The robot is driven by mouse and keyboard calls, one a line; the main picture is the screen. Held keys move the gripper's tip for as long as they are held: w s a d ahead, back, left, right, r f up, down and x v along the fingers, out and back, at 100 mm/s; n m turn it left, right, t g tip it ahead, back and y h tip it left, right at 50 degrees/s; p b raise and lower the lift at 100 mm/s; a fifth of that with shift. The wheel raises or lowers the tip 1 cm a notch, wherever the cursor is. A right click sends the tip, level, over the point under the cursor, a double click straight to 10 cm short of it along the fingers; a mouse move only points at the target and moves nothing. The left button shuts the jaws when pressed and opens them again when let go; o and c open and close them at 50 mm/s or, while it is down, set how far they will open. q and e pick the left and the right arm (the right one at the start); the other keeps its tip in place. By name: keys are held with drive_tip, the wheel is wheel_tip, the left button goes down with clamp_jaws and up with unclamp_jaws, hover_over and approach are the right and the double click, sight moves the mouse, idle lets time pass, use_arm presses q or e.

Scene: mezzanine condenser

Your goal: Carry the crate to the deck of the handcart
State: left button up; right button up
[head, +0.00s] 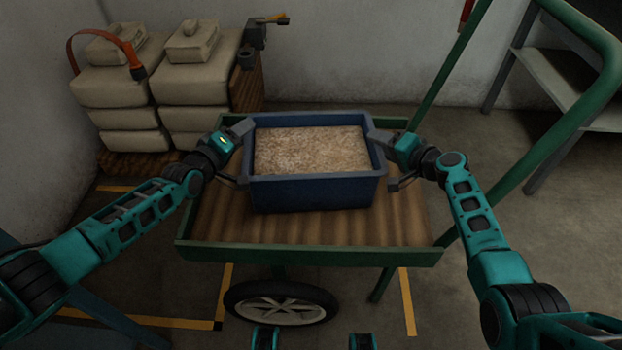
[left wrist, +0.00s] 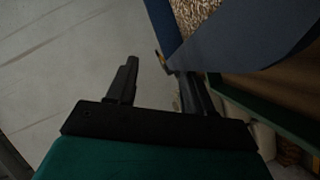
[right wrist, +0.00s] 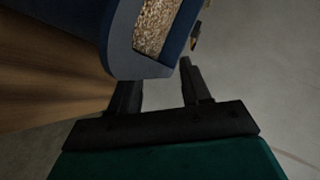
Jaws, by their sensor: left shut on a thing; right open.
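The blue crate (head: 315,190), filled with pale grainy stuff (head: 310,150), stands level on the brown ridged deck (head: 280,231) of the green handcart (head: 310,257). I see no gap beneath it. My left gripper (head: 240,158) is at the crate's left end, shut on its grey end piece; the left wrist view shows the crate's blue wall (left wrist: 160,25) beside the fingers. My right gripper (head: 392,163) is at the right end, open; its fingers (right wrist: 160,75) stand apart close to the crate's grey end piece (right wrist: 135,62). The crate's far underside is hidden.
Stacked beige sacks or containers (head: 115,85) stand behind left on a wooden base. The cart's green handle bars (head: 555,160) rise at the right, near my right arm. A grey shelf (head: 575,80) stands at the right wall. A wheel (head: 281,303) shows in front.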

use_arm(q)
wheel_tip(320, 180, up, 9)
drive_tip(key=shift+f, duration=0.15)
use_arm(e)
drive_tip(key=v, duration=0.7)
drive_tip(key=shift+s+r, duration=0.2)
drive_tip(key=shift+s, duration=0.05)
drive_tip(key=shift+d, duration=0.15)
idle(0.4)
